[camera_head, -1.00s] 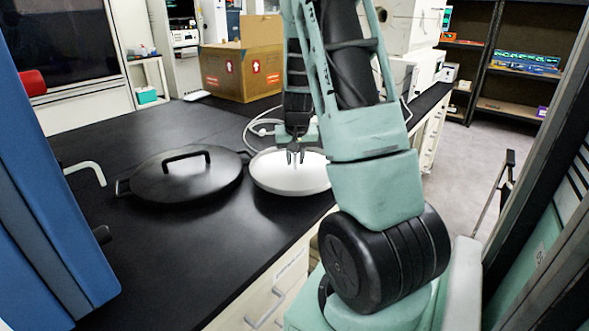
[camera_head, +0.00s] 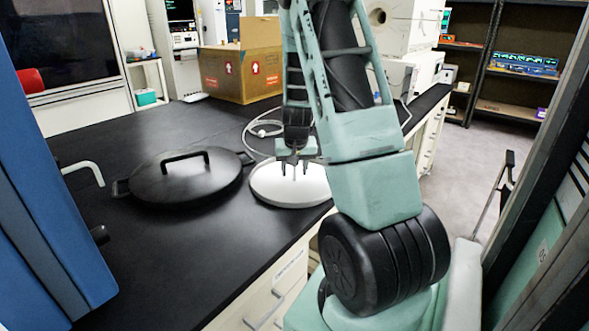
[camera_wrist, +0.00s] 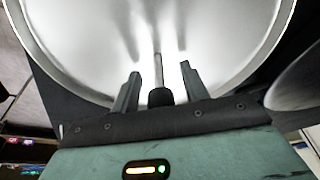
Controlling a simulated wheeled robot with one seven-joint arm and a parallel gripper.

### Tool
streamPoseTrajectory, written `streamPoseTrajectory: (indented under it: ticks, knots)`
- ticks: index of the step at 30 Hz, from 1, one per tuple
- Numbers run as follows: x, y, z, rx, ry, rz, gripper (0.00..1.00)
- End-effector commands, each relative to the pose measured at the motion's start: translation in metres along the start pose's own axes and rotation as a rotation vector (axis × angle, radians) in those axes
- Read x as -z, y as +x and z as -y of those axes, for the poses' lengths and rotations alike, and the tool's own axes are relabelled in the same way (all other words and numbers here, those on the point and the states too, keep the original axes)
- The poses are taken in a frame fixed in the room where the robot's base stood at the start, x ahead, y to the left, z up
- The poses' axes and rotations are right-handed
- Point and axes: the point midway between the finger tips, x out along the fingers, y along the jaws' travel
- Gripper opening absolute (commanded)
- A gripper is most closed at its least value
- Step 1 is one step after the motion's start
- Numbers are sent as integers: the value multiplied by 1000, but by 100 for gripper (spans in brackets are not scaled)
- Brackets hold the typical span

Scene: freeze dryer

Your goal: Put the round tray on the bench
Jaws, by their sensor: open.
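The round tray (camera_head: 280,195) is pale and shallow, with a raised rim, and lies flat on the black bench (camera_head: 180,240) near its right edge. It fills most of the wrist view (camera_wrist: 80,50). My gripper (camera_head: 294,168) is over the tray's middle. In the wrist view my gripper (camera_wrist: 160,68) is open, one finger on each side of the stem, with gaps between. My arm hides part of the tray's surroundings on the right.
A black round lid (camera_head: 187,180) with a bar handle lies just left of the tray. A white cable (camera_head: 252,133) curls behind the tray. A cardboard box (camera_head: 240,72) stands farther back. A blue panel (camera_head: 45,190) borders the left. The bench front is clear.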

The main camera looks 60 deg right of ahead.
Motion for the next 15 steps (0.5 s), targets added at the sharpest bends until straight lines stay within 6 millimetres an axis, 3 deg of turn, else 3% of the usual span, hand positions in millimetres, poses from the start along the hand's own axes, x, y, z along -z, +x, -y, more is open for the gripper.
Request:
streamPoseTrajectory:
  ticks: [5,15]
  knots:
    - [2,-11,1,1,-1,-3,45]
    - [2,-80,1,2,-2,-4,45]
